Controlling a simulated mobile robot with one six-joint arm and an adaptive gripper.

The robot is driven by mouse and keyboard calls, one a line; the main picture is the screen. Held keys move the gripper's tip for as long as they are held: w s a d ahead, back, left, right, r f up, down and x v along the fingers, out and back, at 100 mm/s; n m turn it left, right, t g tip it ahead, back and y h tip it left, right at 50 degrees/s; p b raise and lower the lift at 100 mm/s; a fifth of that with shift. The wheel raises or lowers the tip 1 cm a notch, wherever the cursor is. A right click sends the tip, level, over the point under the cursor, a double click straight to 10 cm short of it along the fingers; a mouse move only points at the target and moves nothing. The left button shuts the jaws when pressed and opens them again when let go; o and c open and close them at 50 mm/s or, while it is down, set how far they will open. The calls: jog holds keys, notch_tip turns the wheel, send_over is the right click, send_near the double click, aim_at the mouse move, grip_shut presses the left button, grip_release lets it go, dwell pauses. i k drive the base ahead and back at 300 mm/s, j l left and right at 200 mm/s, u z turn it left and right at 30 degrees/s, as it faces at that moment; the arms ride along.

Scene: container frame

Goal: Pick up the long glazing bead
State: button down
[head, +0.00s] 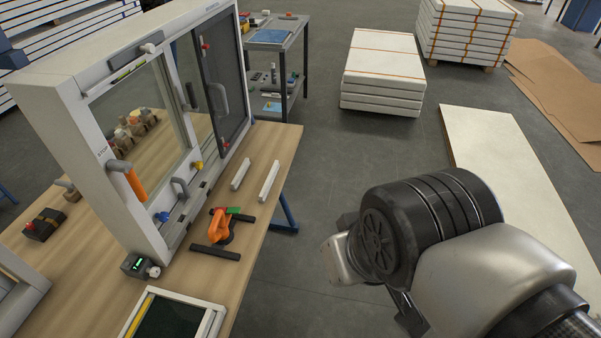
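Two white bars lie side by side on the wooden bench, in front of the upright window frame. The right one (269,181) looks slightly longer and I take it as the long glazing bead. The left one (240,174) is the shorter bead. A narrow gap separates them, and nothing touches either. My arm fills the lower right of the head view, over the floor and well right of the bench. Only a dark part of what may be my gripper (410,314) shows below the wrist; its fingertips are hidden, so I cannot see whether it is open.
The white window frame (70,125) stands tall along the bench (60,285). An orange-and-black tool (220,226) and a dark bar (215,252) lie nearer than the beads. A framed dark panel (168,322) lies at the front. White panel stacks (383,80) stand on the floor behind.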

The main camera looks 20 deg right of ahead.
aim_at(264, 193)
jog(key=k+j+u, duration=0.1)
jog(key=u, duration=1.4)
jog(key=i+l+u, duration=0.25)
jog(key=l, duration=1.55)
jog(key=l+u, duration=0.25)
jog(key=l, duration=1.5)
